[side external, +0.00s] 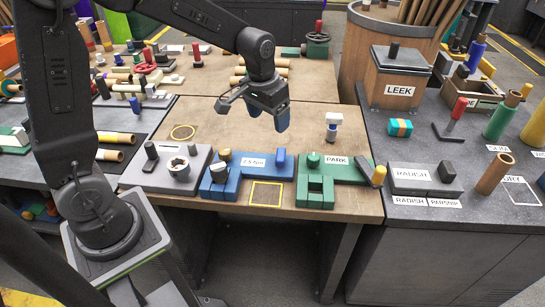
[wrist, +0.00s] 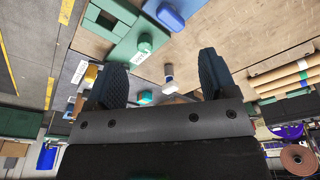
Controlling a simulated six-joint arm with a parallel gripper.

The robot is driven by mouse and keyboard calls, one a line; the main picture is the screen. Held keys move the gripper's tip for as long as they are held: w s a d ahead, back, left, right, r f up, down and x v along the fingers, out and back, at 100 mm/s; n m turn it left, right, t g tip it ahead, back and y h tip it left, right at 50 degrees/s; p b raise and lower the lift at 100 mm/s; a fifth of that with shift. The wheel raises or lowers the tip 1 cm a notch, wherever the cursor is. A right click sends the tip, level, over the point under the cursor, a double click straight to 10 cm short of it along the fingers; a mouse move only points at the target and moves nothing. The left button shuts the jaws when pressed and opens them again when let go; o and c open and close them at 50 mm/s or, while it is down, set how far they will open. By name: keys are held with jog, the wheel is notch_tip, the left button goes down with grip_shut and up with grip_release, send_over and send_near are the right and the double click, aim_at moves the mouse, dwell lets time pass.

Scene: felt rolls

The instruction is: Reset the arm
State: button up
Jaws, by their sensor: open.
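My gripper (side external: 283,120) hangs above the middle of the wooden table (side external: 210,112), clear of the things on it. In the wrist view my gripper (wrist: 162,88) shows two dark fingers spread well apart with nothing held between them. Below and in front of it in the side view stand a blue fixture (side external: 232,188) and a green fixture labelled PARK (side external: 318,190). The green fixture also shows at the top of the wrist view (wrist: 112,28).
A grey block with a round socket (side external: 150,178) sits at the table's front left. A small white-topped post (side external: 333,120) stands right of my gripper. A yellow square outline (side external: 266,204) is empty.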

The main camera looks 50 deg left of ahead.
jog(key=s+d+r+t, duration=0.1)
jog(key=s+r, duration=0.2)
jog(key=s, duration=0.3)
jog(key=s+d+r+m+t, duration=0.1)
jog(key=s+r, duration=0.2)
jog(key=s, duration=0.4)
jog(key=s+d+r+t, duration=0.1)
jog(key=s+r, duration=0.2)
jog(key=s, duration=0.3)
jog(key=shift+s+t, duration=0.25)
jog(key=shift+t, duration=0.15)
jog(key=shift+o, duration=0.4)
jog(key=shift+d+r, duration=0.1)
